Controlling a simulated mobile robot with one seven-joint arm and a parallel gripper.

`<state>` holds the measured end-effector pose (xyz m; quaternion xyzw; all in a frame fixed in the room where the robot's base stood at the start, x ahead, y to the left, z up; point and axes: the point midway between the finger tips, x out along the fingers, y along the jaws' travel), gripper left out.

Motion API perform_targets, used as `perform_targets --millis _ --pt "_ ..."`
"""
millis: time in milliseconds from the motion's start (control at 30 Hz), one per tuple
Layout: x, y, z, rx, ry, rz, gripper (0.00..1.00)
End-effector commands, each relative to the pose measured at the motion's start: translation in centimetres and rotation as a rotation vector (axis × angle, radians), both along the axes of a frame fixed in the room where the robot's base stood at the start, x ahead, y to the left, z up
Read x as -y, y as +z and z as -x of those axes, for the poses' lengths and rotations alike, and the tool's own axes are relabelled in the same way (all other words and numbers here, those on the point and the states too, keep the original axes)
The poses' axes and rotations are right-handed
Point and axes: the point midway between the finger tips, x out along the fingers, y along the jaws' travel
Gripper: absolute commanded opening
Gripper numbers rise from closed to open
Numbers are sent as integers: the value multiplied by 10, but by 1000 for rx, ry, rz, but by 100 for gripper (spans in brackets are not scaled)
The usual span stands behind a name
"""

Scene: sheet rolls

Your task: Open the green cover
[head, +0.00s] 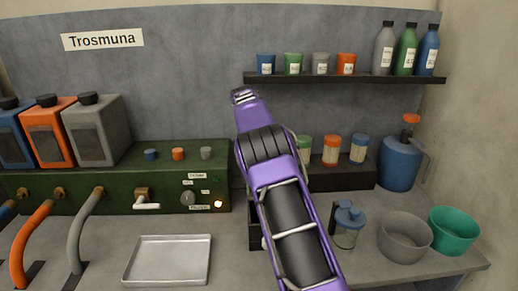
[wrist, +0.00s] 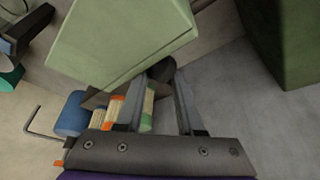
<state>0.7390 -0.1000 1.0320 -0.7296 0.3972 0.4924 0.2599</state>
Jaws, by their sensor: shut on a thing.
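In the wrist view a pale green box-like part (wrist: 120,40), which I take to be the green cover, fills the upper left and middle. A seam runs along its lower edge. A dark rounded knob (wrist: 161,68) sits at that edge. My gripper (wrist: 164,78) has its two fingertips at this knob, one on each side, and is shut on it. In the head view my purple arm reaches up the middle of the picture and hides the fingertips and the pale green part.
A dark green machine (head: 110,180) stands left of my arm, with grey, orange and blue tanks on top. A tray (head: 168,260) lies in front. Right are a lidded glass jar (head: 347,225), bowls (head: 404,237) and a blue jug (head: 400,165). A shelf (head: 345,77) hangs above.

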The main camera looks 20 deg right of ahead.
Motion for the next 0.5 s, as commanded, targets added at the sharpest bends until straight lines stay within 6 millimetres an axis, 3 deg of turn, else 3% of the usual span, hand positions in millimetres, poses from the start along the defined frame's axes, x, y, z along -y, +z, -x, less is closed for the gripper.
perform_targets --millis 33,500 --pt "-9 0 -8 25 18 -14 0" --pt "-4 -8 -10 24 18 -15 0"
